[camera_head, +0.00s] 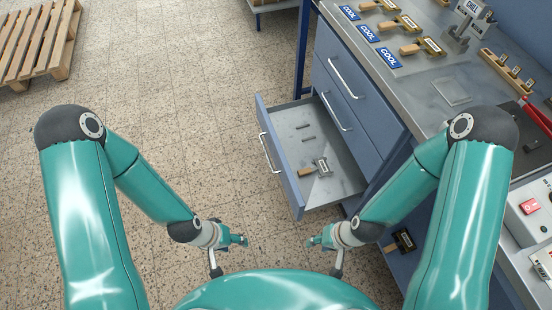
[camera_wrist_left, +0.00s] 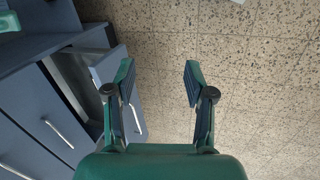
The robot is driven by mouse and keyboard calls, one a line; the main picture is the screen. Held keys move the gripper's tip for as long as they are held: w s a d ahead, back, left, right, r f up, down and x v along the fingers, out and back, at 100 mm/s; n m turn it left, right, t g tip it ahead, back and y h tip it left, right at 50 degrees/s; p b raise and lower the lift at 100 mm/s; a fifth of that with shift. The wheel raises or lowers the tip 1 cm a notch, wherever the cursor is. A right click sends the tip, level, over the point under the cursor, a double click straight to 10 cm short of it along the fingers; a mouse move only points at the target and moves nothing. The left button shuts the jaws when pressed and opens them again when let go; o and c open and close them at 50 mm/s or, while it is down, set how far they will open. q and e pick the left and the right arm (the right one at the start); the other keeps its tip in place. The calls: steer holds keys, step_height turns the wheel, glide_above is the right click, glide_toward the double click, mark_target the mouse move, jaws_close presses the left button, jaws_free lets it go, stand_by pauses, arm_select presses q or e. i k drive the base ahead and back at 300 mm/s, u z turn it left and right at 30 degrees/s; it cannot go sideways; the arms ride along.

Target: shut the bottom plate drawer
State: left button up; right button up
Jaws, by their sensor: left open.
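The bottom plate drawer (camera_head: 339,187) stands pulled out of the blue-grey cabinet in the head view. Its bar handle (camera_head: 268,153) is on the front panel, facing left. Inside lie a wooden-handled stamping tool (camera_head: 318,168) and small dark slots or bars. My left gripper (camera_head: 243,240) is left of and below the drawer in the head view, apart from it. In the left wrist view its fingers (camera_wrist_left: 159,75) are spread with nothing between them. My right gripper (camera_head: 310,242) is below the drawer's near corner, apart from it; its finger opening is too small to judge.
Two closed drawers (camera_head: 347,85) sit above the open one. The worktop (camera_head: 420,75) holds blue COOL signs (camera_head: 368,33) and wooden-handled tools (camera_head: 420,47). A dark tool (camera_head: 403,241) shows low on the cabinet. A pallet (camera_head: 38,45) lies far left. The speckled floor (camera_head: 190,90) is clear.

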mark_target(298, 133)
steer(key=u, duration=0.75)
steer(key=i, duration=0.2)
steer(key=z, duration=3.1)
steer(key=k, duration=0.45)
steer(key=u, duration=1)
steer(key=k, duration=0.35)
steer(key=u, duration=0.4)
steer(key=i, duration=0.95)
